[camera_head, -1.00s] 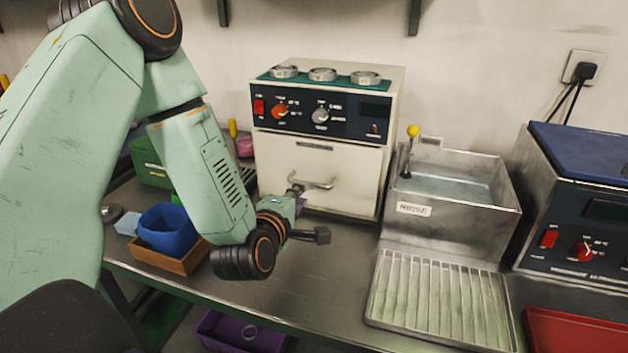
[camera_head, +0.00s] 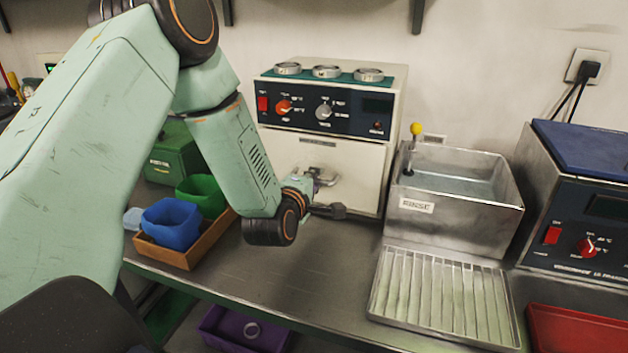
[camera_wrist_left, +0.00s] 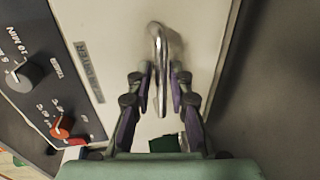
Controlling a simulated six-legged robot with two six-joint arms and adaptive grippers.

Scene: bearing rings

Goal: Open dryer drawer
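The dryer (camera_head: 392,128) stands against the back wall, with a dark control panel above its cream drawer front (camera_head: 362,172). The drawer is shut, its front flush with the body. Its metal handle (camera_head: 322,174) is partly hidden behind my left gripper (camera_head: 328,194). In the left wrist view the handle (camera_wrist_left: 161,75) runs between the two fingers of the left gripper (camera_wrist_left: 161,72). The fingers are apart, one on each side of the bar, with small gaps showing; I see no firm grip. My right gripper is not in view.
Three metal rings (camera_head: 326,71) lie on the dryer's green top mat. A steel rinse basin (camera_head: 450,222) and ribbed drain tray (camera_head: 440,300) stand right of the dryer. A wooden tray (camera_head: 186,258) with blue and green bins is at left. The counter before the drawer is clear.

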